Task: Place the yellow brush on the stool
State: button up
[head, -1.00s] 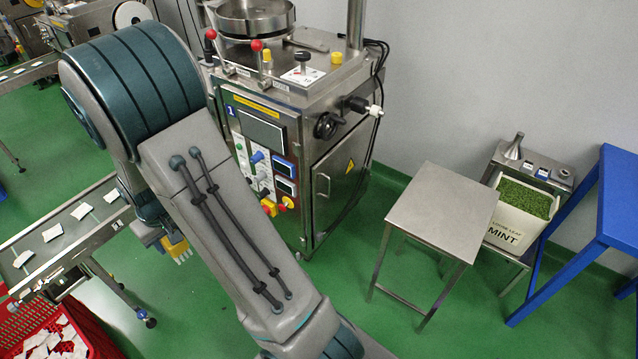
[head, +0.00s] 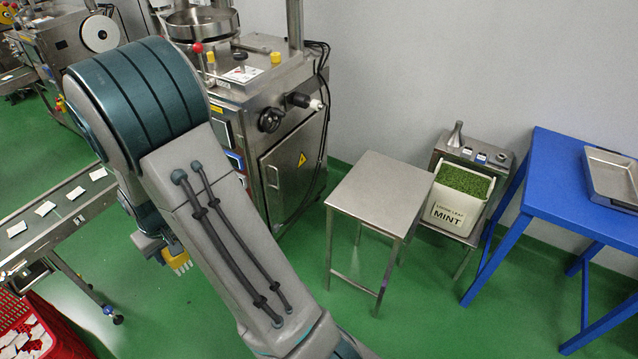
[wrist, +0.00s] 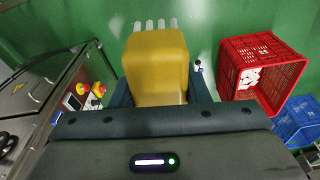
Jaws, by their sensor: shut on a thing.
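The yellow brush (wrist: 156,66) with pale bristle tufts is held between the fingers of my gripper (wrist: 160,98), which is shut on it. In the head view the brush (head: 177,260) shows only in part below my arm, above the green floor, and my gripper (head: 152,243) is mostly hidden behind the arm. The stool (head: 380,193) has a square, bare metal top and thin legs. It stands right of the machine, well to the right of my gripper and apart from it.
A steel machine (head: 290,165) stands left of the stool. A MINT box (head: 455,212) on a low stand and a blue table (head: 570,185) with a metal tray (head: 612,178) are to the right. A conveyor (head: 65,220) and red crate (head: 50,335) are at left. Green floor lies open before the stool.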

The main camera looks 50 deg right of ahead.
aim_at(381, 191)
jog(key=z, duration=2.35)
jog(key=i, duration=0.1)
jog(key=z, duration=0.05)
